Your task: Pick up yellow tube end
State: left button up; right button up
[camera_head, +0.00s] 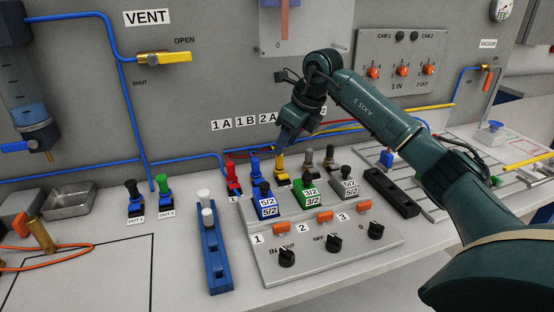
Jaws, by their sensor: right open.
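My right arm comes in from the right, and its gripper (285,143) points down over the row of coloured fittings at the wall side of the valve panel. The gripper is open; its fingers are small and dark in this view. Just below the fingertips stands an upright yellow fitting or tube end (280,167); I cannot tell whether the fingers touch it. A yellow tube (436,107) runs behind my arm along the wall, and part of it is hidden. My left gripper is not in view.
Red (232,174) and blue (256,168) fittings stand close on the left, with grey ones (308,158) on the right. The valve panel (270,268) has green, blue and grey blocks in front. A blue rack (216,262) stands left of it. A metal tray (70,201) is far left.

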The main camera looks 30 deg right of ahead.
aim_at(279, 163)
jog(key=x, duration=0.5)
jog(key=shift+w+a, duration=0.1)
jog(key=shift+c, duration=0.5)
